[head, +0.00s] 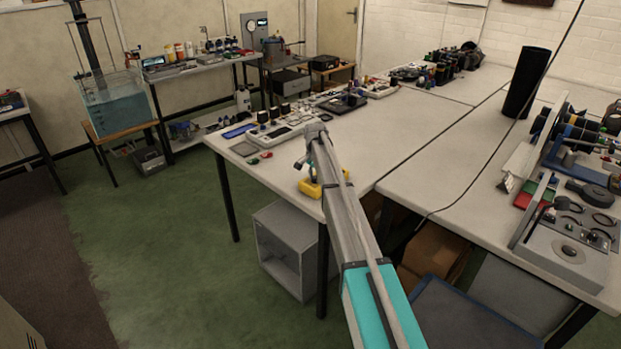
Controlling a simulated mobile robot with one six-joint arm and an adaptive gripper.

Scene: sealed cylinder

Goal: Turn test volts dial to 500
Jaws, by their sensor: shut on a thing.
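A small yellow unit (309,188) sits near the front left edge of the long white table, partly behind my arm. My arm reaches over the table, and my gripper (304,165) points down just above the yellow unit. It is small here and partly covered by my arm. It is shut on what appears to be the test volts dial on that unit. The dial itself, its markings and its setting are hidden or too small to read.
A white keyboard-like panel (285,134), a grey flat box (244,149) and small red parts lie left of my arm. A black cylinder (526,82) and a grey control box (563,255) stand to the right. The table's middle (440,140) is mostly clear, crossed by a dark cable.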

